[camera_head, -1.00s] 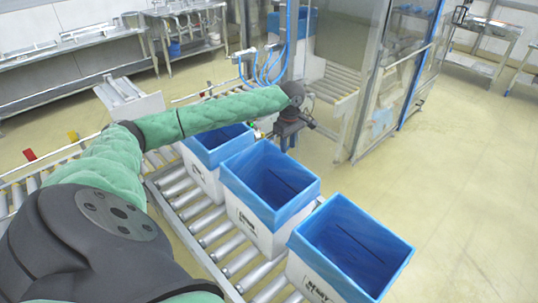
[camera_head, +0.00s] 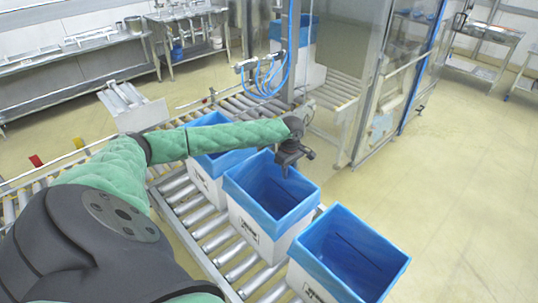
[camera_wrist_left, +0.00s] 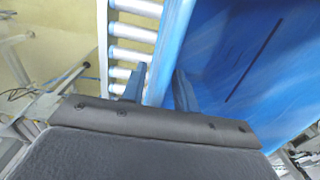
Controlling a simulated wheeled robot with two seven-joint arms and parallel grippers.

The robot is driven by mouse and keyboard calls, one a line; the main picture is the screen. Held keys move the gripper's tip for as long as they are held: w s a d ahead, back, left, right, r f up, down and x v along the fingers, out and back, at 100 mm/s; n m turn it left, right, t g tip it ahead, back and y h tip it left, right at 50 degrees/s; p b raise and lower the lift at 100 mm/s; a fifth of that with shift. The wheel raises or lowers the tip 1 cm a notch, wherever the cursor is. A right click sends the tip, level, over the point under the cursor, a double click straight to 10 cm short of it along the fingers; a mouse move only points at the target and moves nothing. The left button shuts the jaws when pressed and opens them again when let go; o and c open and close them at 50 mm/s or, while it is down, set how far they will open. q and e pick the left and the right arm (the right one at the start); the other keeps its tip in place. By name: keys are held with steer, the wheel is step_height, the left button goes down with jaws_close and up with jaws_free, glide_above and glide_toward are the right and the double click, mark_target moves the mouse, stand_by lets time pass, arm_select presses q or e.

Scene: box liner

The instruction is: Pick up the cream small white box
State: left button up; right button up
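Three white boxes with blue liners stand in a row on the roller conveyor: a far one (camera_head: 203,181), a middle one (camera_head: 246,226) and a near one (camera_head: 308,286). I cannot tell their cream shade apart. My left gripper (camera_head: 286,168) points down at the far right rim of the middle box. In the left wrist view my left gripper (camera_wrist_left: 160,88) has its fingers apart, with the edge of a blue liner (camera_wrist_left: 235,50) showing between them. I cannot tell whether they touch it. My right gripper is out of view.
The roller conveyor (camera_head: 215,237) runs under the boxes. Another blue-lined box (camera_head: 306,76) stands farther back by a glass enclosure (camera_head: 345,60). Blue hoses (camera_head: 265,78) hang behind my left arm. Steel tables (camera_head: 75,58) line the back wall.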

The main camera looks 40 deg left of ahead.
arm_select(q)
steer(key=shift+c, duration=0.2)
jaws_close()
stand_by(1.2)
